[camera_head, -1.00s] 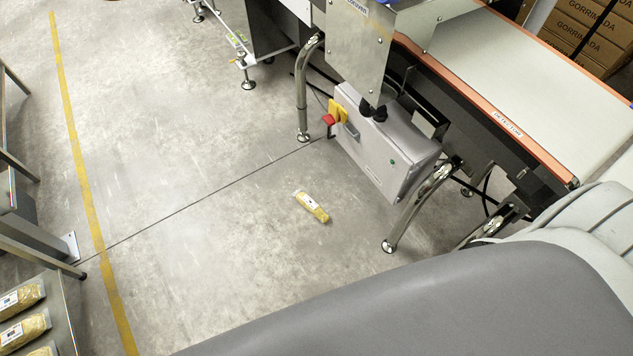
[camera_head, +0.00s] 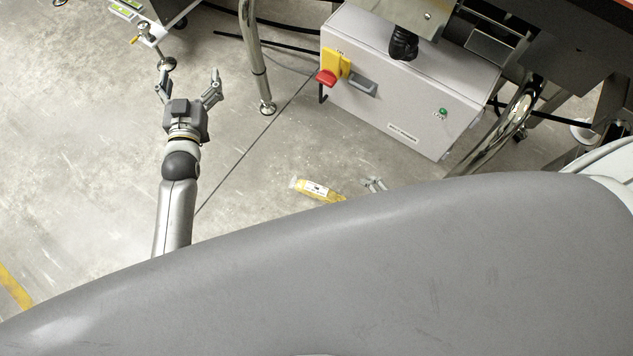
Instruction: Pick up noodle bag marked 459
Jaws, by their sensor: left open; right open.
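A yellow noodle bag (camera_head: 318,190) with a white label lies flat on the grey floor near the middle of the head view. Its number is too small to read, and its lower right edge is close to my grey body. My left gripper (camera_head: 190,82) is open and empty, up and to the left of the bag, its fingers pointing to the top of the picture. My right gripper (camera_head: 375,184) shows only as fingertips just right of the bag, apart from it; it is open, and the rest is hidden behind my body.
A grey control box (camera_head: 405,90) with a red and yellow switch (camera_head: 330,74) hangs above and right of the bag. A metal leg (camera_head: 256,60) stands between the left gripper and the box. Floor around the bag's left side is clear.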

